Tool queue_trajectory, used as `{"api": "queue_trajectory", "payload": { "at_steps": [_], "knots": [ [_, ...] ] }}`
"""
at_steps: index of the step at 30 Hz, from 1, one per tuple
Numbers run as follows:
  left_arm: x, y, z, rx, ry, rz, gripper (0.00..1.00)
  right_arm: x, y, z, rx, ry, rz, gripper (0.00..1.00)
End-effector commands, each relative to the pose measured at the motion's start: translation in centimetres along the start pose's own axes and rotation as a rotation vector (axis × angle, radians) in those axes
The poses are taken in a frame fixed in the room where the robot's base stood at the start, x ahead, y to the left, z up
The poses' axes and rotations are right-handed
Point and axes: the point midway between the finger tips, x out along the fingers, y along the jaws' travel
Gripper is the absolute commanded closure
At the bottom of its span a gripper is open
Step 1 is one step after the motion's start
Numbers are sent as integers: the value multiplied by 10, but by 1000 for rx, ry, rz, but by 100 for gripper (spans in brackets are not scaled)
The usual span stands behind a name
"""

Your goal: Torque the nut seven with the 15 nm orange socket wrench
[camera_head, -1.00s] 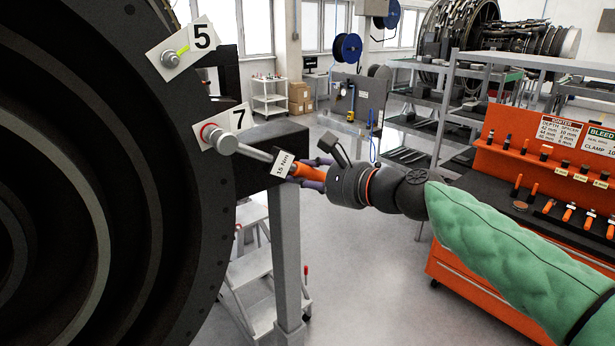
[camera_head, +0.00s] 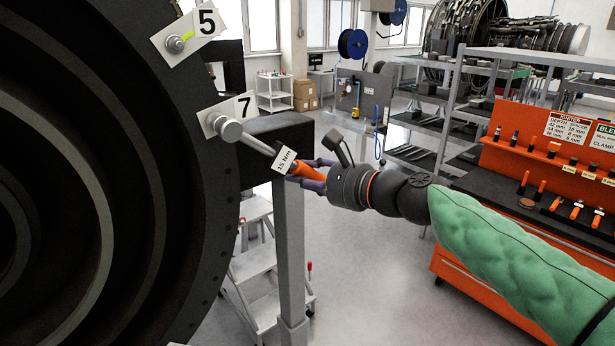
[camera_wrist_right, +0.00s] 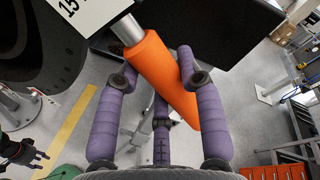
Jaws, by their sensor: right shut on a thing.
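The orange-handled socket wrench (camera_head: 258,145) carries a "15 Nm" tag (camera_head: 284,161). Its round socket head (camera_head: 229,129) sits at the nut beside the white "7" label (camera_head: 244,106) on the dark engine ring; the head hides the nut. The shaft slopes down to the right. My right gripper (camera_head: 309,178) is shut on the orange handle (camera_head: 312,180). In the right wrist view, the purple fingers of this gripper (camera_wrist_right: 160,88) close around the orange handle (camera_wrist_right: 162,75). A dark hand at the lower left of the wrist view (camera_wrist_right: 22,152) looks like my left gripper, with fingers spread.
A grey post (camera_head: 290,255) and a stepladder (camera_head: 257,270) stand below the wrench. An orange tool bench (camera_head: 470,277) is at right. Open floor (camera_head: 380,290) lies between.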

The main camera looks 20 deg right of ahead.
Motion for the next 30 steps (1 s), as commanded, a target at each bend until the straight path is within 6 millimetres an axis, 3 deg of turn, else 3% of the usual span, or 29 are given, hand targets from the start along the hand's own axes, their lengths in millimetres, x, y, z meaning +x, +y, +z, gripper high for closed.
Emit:
{"api": "queue_trajectory", "payload": {
  "at_steps": [13, 30],
  "knots": [
    [12, -4, 0, 0, 0, 0, 60, 4, 17, 1, 89, -24, -3, 100],
    [15, -5, -1, 0, 0, 0, 60, 6, 22, 2, 119, -33, -3, 100]
  ]
}}
